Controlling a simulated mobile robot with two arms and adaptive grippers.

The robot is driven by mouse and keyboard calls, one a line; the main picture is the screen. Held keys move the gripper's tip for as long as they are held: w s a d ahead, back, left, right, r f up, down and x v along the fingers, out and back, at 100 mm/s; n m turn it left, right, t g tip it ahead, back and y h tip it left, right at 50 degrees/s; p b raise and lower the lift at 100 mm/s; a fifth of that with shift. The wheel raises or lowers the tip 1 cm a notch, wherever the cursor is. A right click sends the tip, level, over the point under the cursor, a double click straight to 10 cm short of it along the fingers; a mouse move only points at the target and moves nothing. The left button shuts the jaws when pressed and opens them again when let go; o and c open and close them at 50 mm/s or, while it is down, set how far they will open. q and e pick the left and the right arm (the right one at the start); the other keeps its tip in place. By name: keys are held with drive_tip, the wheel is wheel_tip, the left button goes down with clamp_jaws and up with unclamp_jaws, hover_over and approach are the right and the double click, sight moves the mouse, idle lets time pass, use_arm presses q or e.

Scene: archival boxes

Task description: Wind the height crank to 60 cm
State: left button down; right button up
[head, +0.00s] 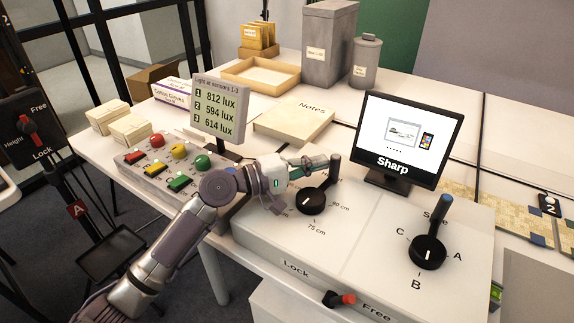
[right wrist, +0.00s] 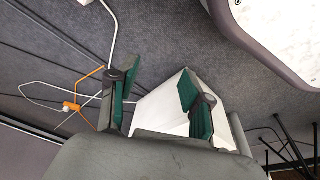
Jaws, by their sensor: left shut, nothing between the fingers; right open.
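The height crank is a black dial (head: 311,201) on the white console, with a dark upright handle (head: 334,170) on its far right side. The labels "75 cm" (head: 316,230) and "90 cm" (head: 341,207) show beside the dial; no 60 cm label is visible, and my gripper covers part of the area behind the dial. My left gripper (head: 318,163) is shut and empty, its fingertips close to the handle; I cannot tell whether they touch. My right gripper (right wrist: 160,98) is open in the right wrist view, nothing between its green-padded fingers, away from the crank.
A second crank (head: 428,252) with letters stands at right, below a monitor (head: 408,138) reading "Sharp". A button panel (head: 165,162) and lux display (head: 219,108) stand left. A notes box (head: 293,122) lies behind.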

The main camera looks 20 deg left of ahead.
drive_tip(key=shift+s+d+f, duration=0.1)
drive_tip(key=shift+s+f, duration=0.15)
drive_tip(key=shift+f, duration=0.3)
drive_tip(key=shift+s+f, duration=0.2)
drive_tip(key=shift+f, duration=0.3)
